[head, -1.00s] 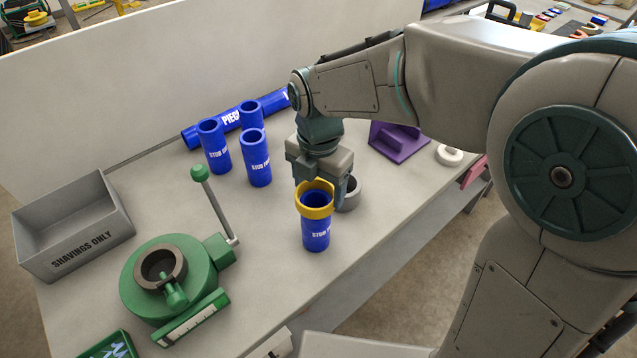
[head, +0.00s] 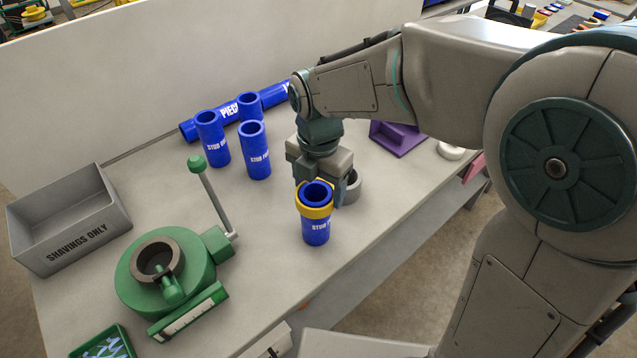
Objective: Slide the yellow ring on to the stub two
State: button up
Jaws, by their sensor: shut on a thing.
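The yellow ring (head: 315,212) is around the upper part of a blue stub (head: 316,233) standing upright at the bench's front edge. The stub's open top shows above the ring. The stub's lettering begins "STUB", but its number is too turned and small to read. My gripper (head: 325,184) is over the ring's far side, pointing down and shut on the ring; its fingertips are partly hidden behind ring and stub. Other blue stubs stand at the back: one at left (head: 212,140), one in front (head: 256,152) and one behind (head: 249,108).
A grey ring (head: 353,187) lies just right of my gripper. A green clamp (head: 190,270) with an upright lever stands at left, before the grey shavings bin (head: 70,225). A blue pipe (head: 190,131), purple block (head: 400,140) and white ring (head: 451,152) are farther back.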

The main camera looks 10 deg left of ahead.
jog(key=shift+f+b, duration=0.55)
jog(key=shift+f, duration=0.35)
jog(key=o, duration=1)
jog(key=shift+o, duration=0.2)
jog(key=shift+r, duration=0.1)
notch_tip(320, 180, up, 14)
jog(key=shift+d, duration=0.1)
jog(key=s+d+f+m+t, duration=0.1)
jog(key=s+d+f+m, duration=0.2)
jog(key=d+m, duration=0.4)
jog(key=s+d+f+m+t, duration=0.1)
jog(key=s+d+f+m, duration=0.2)
jog(key=d+m, duration=0.4)
jog(key=s+d+f+m+t, duration=0.1)
jog(key=s+d+f+m, duration=0.2)
jog(key=d+m, duration=0.5)
jog(key=f+m, duration=0.1)
jog(key=m, duration=0.8)
